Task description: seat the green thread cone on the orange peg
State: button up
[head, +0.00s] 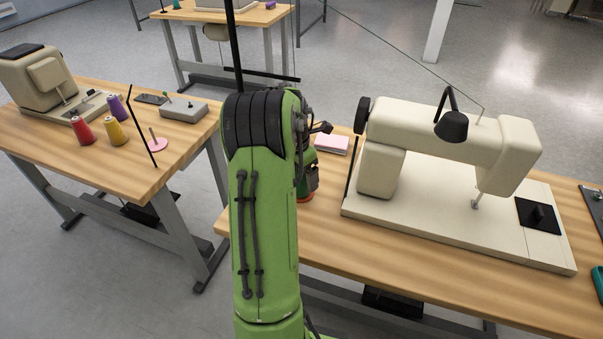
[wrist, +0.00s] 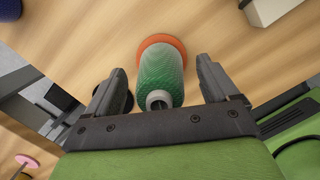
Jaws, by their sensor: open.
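The green thread cone (wrist: 162,72) stands on an orange disc base (wrist: 163,40) in the wrist view, with its grey open top facing the camera. It looks set over the orange peg, but the peg's shaft is hidden by the cone, so I cannot tell how far down it sits. My gripper (wrist: 160,78) is open, with one finger on each side of the cone and visible gaps between. In the head view, my arm hides most of this; only a bit of the orange base (head: 306,197) shows below my gripper (head: 311,180).
A cream sewing machine (head: 440,150) with a black lamp stands on the right of this table. A pink cloth stack (head: 332,144) lies behind my gripper. The left table holds red (head: 82,131), yellow (head: 115,132) and purple (head: 117,108) cones and a pink peg (head: 157,145).

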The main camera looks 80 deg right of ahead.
notch_tip(320, 180, up, 15)
jog(key=w+a+p, duration=0.1)
jog(key=p, duration=0.4)
jog(key=shift+w+a+r, duration=0.15)
jog(key=shift+w+a, duration=0.05)
jog(key=shift+a, duration=0.2)
